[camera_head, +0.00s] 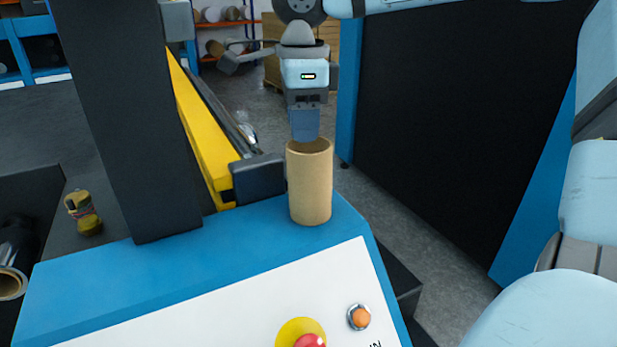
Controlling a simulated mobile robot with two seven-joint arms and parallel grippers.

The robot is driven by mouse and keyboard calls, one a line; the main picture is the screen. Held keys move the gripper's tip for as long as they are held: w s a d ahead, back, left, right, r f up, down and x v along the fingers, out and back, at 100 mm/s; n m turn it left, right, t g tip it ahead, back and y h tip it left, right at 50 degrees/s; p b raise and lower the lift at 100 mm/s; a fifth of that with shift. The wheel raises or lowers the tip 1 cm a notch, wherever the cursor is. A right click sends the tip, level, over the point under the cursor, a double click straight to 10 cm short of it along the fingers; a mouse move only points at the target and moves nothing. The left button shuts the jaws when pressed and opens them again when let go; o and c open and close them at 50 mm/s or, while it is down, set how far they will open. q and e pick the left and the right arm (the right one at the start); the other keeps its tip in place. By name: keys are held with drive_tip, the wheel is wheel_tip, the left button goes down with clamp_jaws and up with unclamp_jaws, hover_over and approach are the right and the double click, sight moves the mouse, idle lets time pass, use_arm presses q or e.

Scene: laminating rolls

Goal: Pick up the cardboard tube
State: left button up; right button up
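The cardboard tube (310,187) is brown and hollow. It stands upright on the blue top of the machine console (140,255), near its back right corner. My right gripper (305,139) points down from above, with its blue-grey fingers at the tube's open top rim. The fingers overlap in this view, so their gap is hidden. I cannot tell whether the tips are inside, behind or just above the rim. The tube still rests on the console. My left gripper is not in view.
A dark post (125,110) rises left of the tube, and a dark block (258,180) sits close beside it. A yellow bar (200,130) runs behind. A red emergency button (310,341) is in front. A black panel (450,120) stands at right.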

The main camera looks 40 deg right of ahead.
sight(309, 151)
drive_tip(key=shift+s+f, duration=0.35)
drive_tip(key=shift+f, duration=0.15)
drive_tip(key=f, duration=0.1)
drive_tip(key=f+p, duration=0.1)
drive_tip(key=f, duration=0.1)
drive_tip(key=shift+s+f, duration=0.3)
drive_tip(key=shift+w+f, duration=0.15)
drive_tip(key=shift+f, duration=0.35)
drive_tip(key=shift+r, duration=0.1)
clamp_jaws()
